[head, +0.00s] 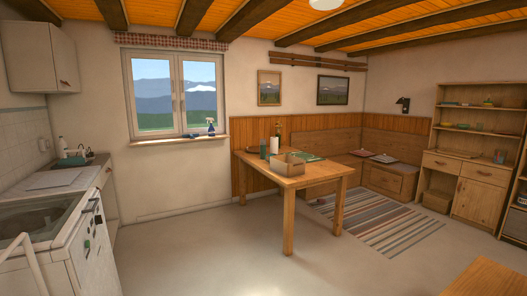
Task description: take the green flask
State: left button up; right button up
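A small dark green upright shape, which looks like the green flask (263,149), stands on the wooden table (318,174) near its back left. It is small and far off, so its details cannot be told. A white bottle-like thing (274,146) stands close to its right. An open tan box (288,165) sits in front of them on the table. Neither of my grippers is in view.
Open floor (210,235) lies between me and the table. A white stove (60,235) and counter line the left. A striped rug (385,225) lies right of the table, before a corner bench (385,178). Another wooden top (490,280) juts in at the lower right.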

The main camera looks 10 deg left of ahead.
aim_at(262, 141)
jog(key=i+j+u, duration=0.3)
jog(key=i, duration=0.55)
jog(key=i+u, duration=0.3)
jog(key=i, duration=0.55)
jog(key=i+z, duration=0.1)
jog(key=i, duration=0.6)
jog(key=i+j+z, duration=0.1)
jog(key=i, duration=0.65)
jog(key=i+j+z, duration=0.1)
jog(key=i, duration=0.6)
jog(key=j, duration=0.1)
